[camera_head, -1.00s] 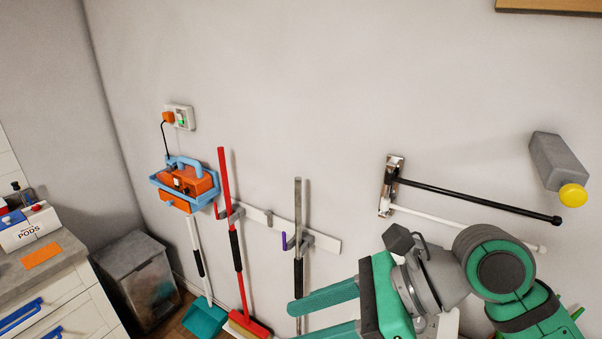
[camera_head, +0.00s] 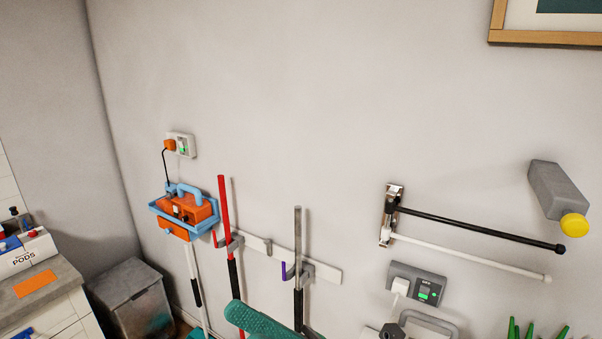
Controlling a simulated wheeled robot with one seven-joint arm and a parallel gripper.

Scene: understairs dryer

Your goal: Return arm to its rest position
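My gripper (camera_head: 262,322) shows only in part at the bottom edge of the head view, left of centre. One teal finger with a textured face is visible. The rest of the gripper is cut off by the frame, so I cannot tell how far apart its fingers are or whether anything is between them. The visible finger overlaps the lower part of the hanging tools in the picture. A small dark block (camera_head: 392,331) at the bottom edge looks like part of my wrist.
A tool rail (camera_head: 325,273) holds a red-handled tool (camera_head: 225,200) and a grey pole (camera_head: 298,230). A blue-orange caddy (camera_head: 185,213) hangs left. Black (camera_head: 480,228) and white (camera_head: 470,256) rods stick out right, above a grey socket panel (camera_head: 430,276).

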